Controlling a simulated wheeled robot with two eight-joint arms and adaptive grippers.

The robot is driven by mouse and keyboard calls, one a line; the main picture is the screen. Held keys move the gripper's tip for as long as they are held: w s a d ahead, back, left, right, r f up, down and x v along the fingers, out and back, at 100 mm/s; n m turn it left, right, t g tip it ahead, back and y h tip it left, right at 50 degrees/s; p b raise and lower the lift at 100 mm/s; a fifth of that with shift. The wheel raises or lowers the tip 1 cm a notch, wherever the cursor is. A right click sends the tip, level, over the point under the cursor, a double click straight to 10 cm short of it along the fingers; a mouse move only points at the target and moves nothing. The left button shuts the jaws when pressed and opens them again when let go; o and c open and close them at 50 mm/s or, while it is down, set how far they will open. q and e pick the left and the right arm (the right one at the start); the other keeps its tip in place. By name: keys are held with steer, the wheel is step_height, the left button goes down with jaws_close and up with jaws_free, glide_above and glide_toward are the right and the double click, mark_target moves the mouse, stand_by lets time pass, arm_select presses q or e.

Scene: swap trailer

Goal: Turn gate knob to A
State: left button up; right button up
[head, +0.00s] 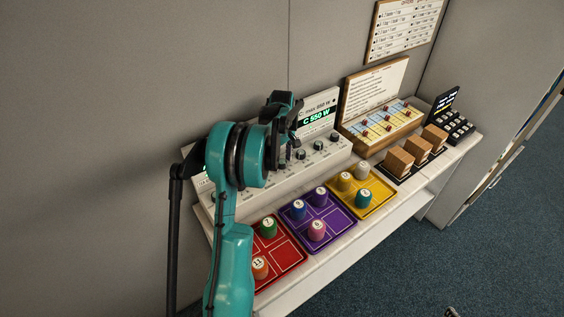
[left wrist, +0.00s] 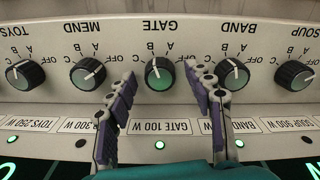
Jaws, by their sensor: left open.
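The gate knob (left wrist: 158,75) is round, with a green-lit face, in the middle of the upside-down left wrist view. A, B, C and OFF are printed around it; its pale pointer mark seems near B, but I cannot tell exactly. My left gripper (left wrist: 160,68) is open, with one finger on each side of the knob and visible gaps between. In the head view my left gripper (head: 290,140) is over the control panel (head: 325,152) and hides part of its knob row. A small dark piece at the bottom edge may be my right gripper (head: 451,312).
The mend knob (left wrist: 88,74) and band knob (left wrist: 232,73) stand close outside the fingers. The panel display (head: 315,119) reads C 550 W. Red (head: 290,255), purple (head: 342,222) and yellow (head: 384,198) trays with numbered cylinders lie in front. Several brown blocks (head: 399,161) stand right.

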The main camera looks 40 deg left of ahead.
arm_select(q)
steer(key=c, duration=1.2)
steer(key=m, duration=0.3)
steer(key=shift+m+p, duration=0.35)
steer(key=shift+m, duration=2.05)
